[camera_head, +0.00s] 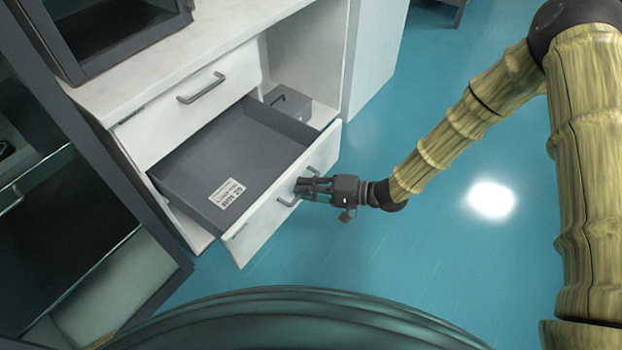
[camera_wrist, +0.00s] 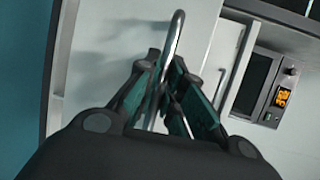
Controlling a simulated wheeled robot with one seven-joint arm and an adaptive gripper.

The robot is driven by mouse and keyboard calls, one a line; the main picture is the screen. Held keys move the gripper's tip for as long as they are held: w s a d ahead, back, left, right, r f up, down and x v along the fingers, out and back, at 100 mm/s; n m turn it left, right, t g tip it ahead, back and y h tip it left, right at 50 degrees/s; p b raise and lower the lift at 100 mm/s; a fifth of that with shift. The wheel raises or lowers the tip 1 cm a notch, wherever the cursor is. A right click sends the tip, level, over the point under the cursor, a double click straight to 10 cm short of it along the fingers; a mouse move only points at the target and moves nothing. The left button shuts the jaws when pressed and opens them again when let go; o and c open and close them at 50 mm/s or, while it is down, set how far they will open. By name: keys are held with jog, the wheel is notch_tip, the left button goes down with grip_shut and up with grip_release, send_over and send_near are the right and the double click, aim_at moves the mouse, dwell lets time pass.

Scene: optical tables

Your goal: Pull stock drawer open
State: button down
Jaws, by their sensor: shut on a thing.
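The stock drawer (camera_head: 240,150) is a grey tray with a white front (camera_head: 262,222), pulled well out of the white cabinet. A printed label (camera_head: 227,193) lies on its floor, which is otherwise bare. My gripper (camera_head: 303,188) is at the right part of the drawer front, shut on the metal bar handle (camera_head: 290,201). In the wrist view the handle (camera_wrist: 175,45) runs between the fingers of my gripper (camera_wrist: 170,75). The fingers hide part of the handle.
Above is a shut white drawer with its own handle (camera_head: 201,88). A grey box (camera_head: 288,104) sits in the cabinet behind the open drawer. A dark glass-fronted unit (camera_head: 70,220) stands at left. The blue floor (camera_head: 440,240) is clear at right.

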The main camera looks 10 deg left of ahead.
jog(key=shift+s+d, duration=0.2)
jog(key=shift+s, duration=0.05)
jog(key=c, duration=1.8)
grip_release()
jog(key=shift+w+d, duration=0.1)
jog(key=shift+d, duration=0.05)
jog(key=d, duration=0.4)
jog(key=d+r, duration=0.1)
jog(key=d, duration=0.2)
jog(key=d+r, duration=0.1)
jog(key=d, duration=0.3)
jog(key=shift+d, duration=0.3)
